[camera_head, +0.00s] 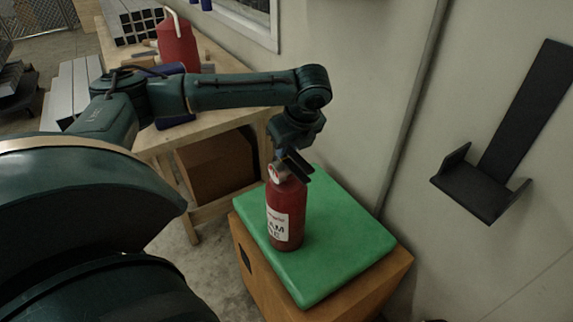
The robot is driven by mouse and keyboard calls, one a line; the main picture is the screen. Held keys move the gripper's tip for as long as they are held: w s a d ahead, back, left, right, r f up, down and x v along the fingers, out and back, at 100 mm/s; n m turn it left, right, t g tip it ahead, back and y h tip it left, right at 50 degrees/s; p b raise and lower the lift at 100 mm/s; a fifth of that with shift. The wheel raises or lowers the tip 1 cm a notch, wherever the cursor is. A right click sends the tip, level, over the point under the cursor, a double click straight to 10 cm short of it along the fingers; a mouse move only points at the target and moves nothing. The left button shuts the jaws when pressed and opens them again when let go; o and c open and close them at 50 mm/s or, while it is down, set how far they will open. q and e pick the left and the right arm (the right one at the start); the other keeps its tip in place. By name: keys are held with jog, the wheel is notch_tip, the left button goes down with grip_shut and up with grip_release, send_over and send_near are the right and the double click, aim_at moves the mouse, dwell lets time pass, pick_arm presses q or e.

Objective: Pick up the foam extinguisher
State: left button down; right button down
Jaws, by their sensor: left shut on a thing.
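The foam extinguisher (286,215) is a red cylinder with a white label, part of which reads "AM". It stands upright on a green pad (345,245). My left gripper (288,168) comes down from above and is shut on the top of the extinguisher, around its neck or valve. The fingers partly hide the extinguisher's top. Whether its base touches the pad or is just clear of it, I cannot tell. My right gripper is not in view.
The pad lies on a wooden box (262,285) against the wall. A wooden workbench (225,108) behind holds a red can (177,45). A cardboard box (215,165) sits beneath it. An empty black wall bracket (480,190) is at right.

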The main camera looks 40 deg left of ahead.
pick_arm(q)
jog(key=shift+w+a+r, duration=0.1)
jog(key=shift+w+r, duration=0.05)
jog(key=shift+r, duration=0.1)
jog(key=shift+r, duration=0.15)
